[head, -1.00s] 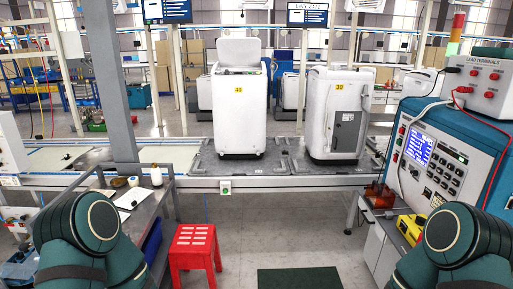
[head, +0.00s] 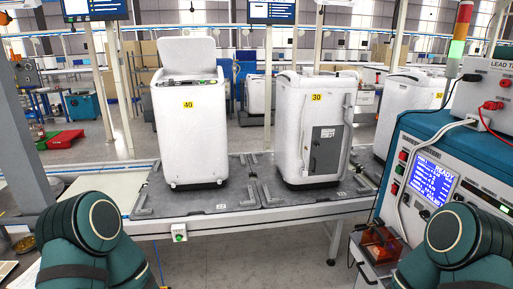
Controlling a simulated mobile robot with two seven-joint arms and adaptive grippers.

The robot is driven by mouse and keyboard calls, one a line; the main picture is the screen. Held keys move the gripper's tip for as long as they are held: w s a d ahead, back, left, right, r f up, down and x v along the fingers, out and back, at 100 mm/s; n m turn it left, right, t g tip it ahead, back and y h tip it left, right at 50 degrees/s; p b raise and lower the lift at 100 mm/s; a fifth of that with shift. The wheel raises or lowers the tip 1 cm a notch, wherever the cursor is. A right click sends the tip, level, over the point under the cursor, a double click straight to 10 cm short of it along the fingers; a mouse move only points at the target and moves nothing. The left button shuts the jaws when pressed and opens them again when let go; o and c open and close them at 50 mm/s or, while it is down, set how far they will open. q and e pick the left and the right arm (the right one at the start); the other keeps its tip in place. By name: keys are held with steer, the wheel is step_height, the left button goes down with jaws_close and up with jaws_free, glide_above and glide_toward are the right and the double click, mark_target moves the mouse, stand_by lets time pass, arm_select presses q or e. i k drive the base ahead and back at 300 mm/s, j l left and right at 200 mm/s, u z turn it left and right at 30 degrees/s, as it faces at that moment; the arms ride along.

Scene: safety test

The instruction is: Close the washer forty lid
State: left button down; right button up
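Washer forty (head: 187,137) is a white top-loading washer with a yellow label reading 40. It stands upright on a dark pallet on the conveyor, left of centre in the head view. Its white lid (head: 187,52) is open, raised and leaning back behind the control panel (head: 188,82). Only the teal and black upper parts of my two arms show at the bottom left and bottom right. Both grippers are out of view.
Washer thirty (head: 316,125) stands on its own pallet to the right. A teal test console (head: 450,180) with a lit screen is at the right. The conveyor's front edge (head: 250,218) runs below the washers. A grey post (head: 18,140) rises at the left.

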mark_target(181, 53)
steer(key=i+u, duration=0.1)
steer(key=i, duration=0.6)
steer(key=i+l+u, duration=0.15)
steer(key=i, duration=0.55)
